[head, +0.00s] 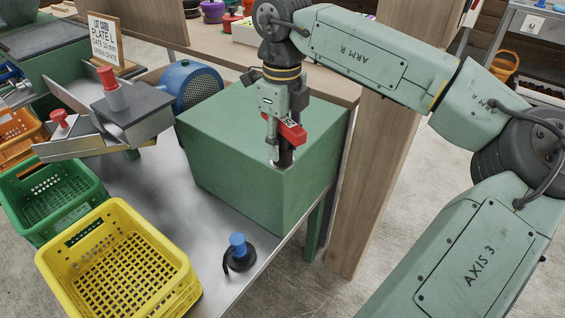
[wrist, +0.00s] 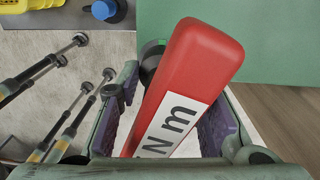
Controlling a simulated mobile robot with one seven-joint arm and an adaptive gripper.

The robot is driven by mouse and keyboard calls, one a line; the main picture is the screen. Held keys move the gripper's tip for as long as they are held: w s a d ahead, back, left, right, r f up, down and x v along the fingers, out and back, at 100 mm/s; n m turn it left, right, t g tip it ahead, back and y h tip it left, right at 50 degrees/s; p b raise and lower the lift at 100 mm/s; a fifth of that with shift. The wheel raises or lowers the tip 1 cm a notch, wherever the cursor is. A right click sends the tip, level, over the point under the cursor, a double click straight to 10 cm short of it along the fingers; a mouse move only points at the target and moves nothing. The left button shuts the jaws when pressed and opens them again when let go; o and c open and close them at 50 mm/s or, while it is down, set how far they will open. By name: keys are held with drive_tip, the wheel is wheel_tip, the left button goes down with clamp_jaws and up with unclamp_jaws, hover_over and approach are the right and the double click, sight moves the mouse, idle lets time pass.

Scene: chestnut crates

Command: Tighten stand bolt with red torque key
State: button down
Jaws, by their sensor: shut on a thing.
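My gripper (head: 277,125) points down over the front right part of the green box (head: 240,175). It is shut on the red torque key (head: 292,131), whose red body sticks out to the right of the fingers. In the wrist view the key (wrist: 195,62) lies tilted between the two fingers (wrist: 168,115), with a white label reading "N m". A dark cylindrical part below the key meets a pale spot on the box top. The stand bolt itself cannot be made out; the gripper and key cover that spot.
A blue-topped key (head: 238,246) stands in a dark holder on the metal table (head: 215,215). A yellow crate (head: 120,270) and a green crate (head: 50,190) are at left. A blue motor (head: 190,85) and a grey plate feeder (head: 125,105) stand behind. A wooden post (head: 375,170) rises at right.

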idle(0.3)
drive_tip(key=m+b, duration=0.1)
drive_tip(key=m, duration=0.3)
idle(0.3)
drive_tip(key=shift+r+n+p, duration=0.2)
drive_tip(key=shift+n+p, duration=0.4)
drive_tip(key=shift+n, duration=0.6)
drive_tip(key=n, duration=0.3)
drive_tip(key=shift+a+n+p, duration=0.1)
drive_tip(key=shift+n+p, duration=0.2)
drive_tip(key=shift+p, duration=0.1)
drive_tip(key=n, duration=0.2)
drive_tip(key=shift+f+n, duration=0.15)
drive_tip(key=shift+n, duration=0.25)
